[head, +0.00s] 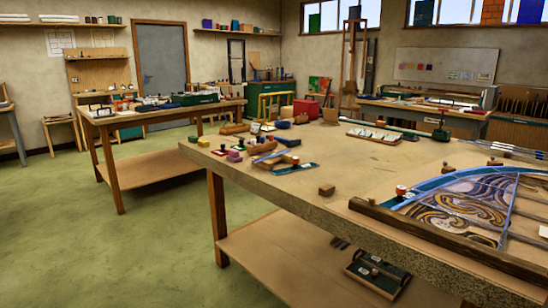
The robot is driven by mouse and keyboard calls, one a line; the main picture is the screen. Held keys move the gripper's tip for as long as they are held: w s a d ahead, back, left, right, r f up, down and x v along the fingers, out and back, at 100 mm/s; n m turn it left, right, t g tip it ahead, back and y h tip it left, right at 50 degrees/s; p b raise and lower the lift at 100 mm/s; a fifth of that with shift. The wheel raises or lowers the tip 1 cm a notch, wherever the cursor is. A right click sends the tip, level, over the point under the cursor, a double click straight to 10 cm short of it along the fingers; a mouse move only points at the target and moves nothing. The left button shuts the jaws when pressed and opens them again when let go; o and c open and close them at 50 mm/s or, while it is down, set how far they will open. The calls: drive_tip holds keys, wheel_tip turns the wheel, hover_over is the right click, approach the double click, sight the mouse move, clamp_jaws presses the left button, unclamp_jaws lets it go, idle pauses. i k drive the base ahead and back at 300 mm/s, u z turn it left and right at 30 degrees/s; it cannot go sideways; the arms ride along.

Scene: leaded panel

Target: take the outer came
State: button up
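The leaded panel (460,208) lies at the right front of the big workbench, with swirled brown and purple glass and a curved blue strip (440,182) along its far left edge. The frame cuts the panel off on the right. Several thin grey-blue strips (510,149), which look like lengths of came, lie on the bench behind the panel and run out of the right edge. I cannot tell which of them is the outer came. My gripper is not in the head view.
A dark wooden batten (440,236) lies along the bench's front edge. Small wooden blocks (326,190), hand tools (290,167) and a white tray (378,136) are on the big workbench (345,168). A second table (120,117) stands left. Green floor (120,245) is clear at left.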

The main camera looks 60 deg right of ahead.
sight(272, 155)
drive_tip(key=i, duration=0.9)
